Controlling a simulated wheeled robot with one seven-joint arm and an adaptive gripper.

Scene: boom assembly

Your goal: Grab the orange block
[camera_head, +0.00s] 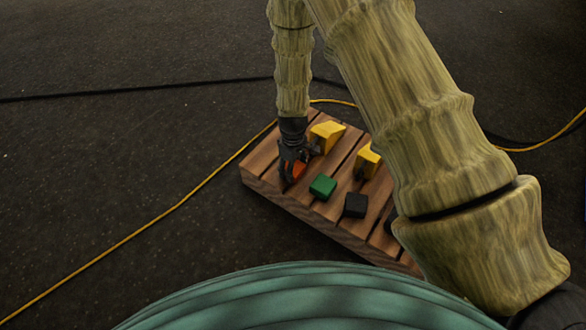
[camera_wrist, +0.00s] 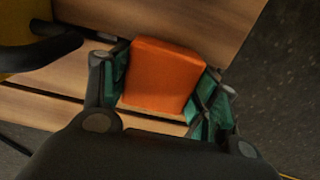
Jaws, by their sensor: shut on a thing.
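The orange block (camera_wrist: 160,75) sits between the two fingers of my gripper (camera_wrist: 162,95) in the wrist view. The green finger pads touch its left and right sides, and the gripper is shut on it. In the head view my gripper (camera_head: 291,176) points down at the left end of the wooden pallet (camera_head: 264,166). Only part of the orange block (camera_head: 298,170) shows there, behind the fingers. The block is at the pallet's slats; I cannot tell whether it rests on them or is slightly raised.
On the pallet, a green block (camera_head: 322,187) stands just right of my gripper, with a black block (camera_head: 355,205) beyond it. Two yellow pieces (camera_head: 327,136) (camera_head: 367,161) with dark parts stand behind. Cables (camera_head: 150,227) cross the dark floor, which is otherwise clear at left.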

